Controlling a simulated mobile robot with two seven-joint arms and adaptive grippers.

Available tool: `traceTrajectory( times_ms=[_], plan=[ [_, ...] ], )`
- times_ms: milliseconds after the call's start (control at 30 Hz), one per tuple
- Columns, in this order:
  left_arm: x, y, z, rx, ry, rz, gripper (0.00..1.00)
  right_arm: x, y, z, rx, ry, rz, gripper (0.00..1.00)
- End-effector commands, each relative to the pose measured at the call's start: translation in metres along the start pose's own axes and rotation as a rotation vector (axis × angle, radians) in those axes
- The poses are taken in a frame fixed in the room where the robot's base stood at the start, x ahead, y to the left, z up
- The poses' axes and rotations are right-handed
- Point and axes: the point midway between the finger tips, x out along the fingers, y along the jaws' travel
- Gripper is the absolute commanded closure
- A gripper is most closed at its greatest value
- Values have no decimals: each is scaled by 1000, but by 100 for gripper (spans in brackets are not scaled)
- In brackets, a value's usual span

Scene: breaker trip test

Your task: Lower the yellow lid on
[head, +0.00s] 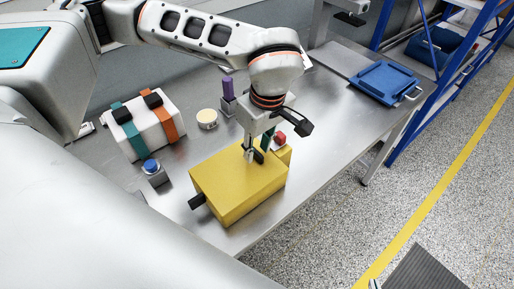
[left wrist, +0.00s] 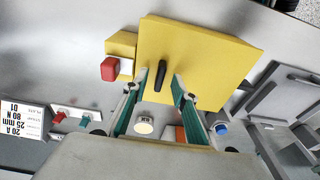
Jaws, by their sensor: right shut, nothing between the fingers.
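The yellow lid (head: 238,178) is a large flat-topped cover over a box-shaped body on the near part of the steel table. I cannot tell whether a gap is left beneath it. It also shows in the left wrist view (left wrist: 205,60), with a black handle (left wrist: 161,74) standing on it. My left gripper (head: 256,157) is over the lid, pointing down. In the left wrist view its green-padded fingers (left wrist: 160,80) stand apart on both sides of the handle, with space visible beside it. My right gripper is not seen.
A red button (head: 280,139) on a yellow block is behind the lid. A blue button (head: 151,166), a white case with straps (head: 146,125) and a round cream piece (head: 207,118) stand left. A blue tray (head: 385,82) lies far right.

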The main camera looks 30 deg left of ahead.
Motion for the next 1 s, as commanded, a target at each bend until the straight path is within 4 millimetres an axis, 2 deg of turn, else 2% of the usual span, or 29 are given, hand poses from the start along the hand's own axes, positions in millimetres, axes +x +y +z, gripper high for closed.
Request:
traceTrajectory(
  times_ms=[300, 500, 700, 1000],
  plan=[
    [-64, 1, -1, -1, 3, 7, 73, 0, -1, 0, 1, 0, -1, 100],
    [-96, 1, 0, 0, 2, 4, 73, 0, -1, 0, 2, 1, -1, 100],
    [-109, 0, 0, -1, 1, 1, 73, 0, -1, 0, 2, 1, -1, 100],
    [-110, 0, 0, 0, 0, 0, 73, 0, -1, 0, 2, 1, -1, 100]
  ],
)
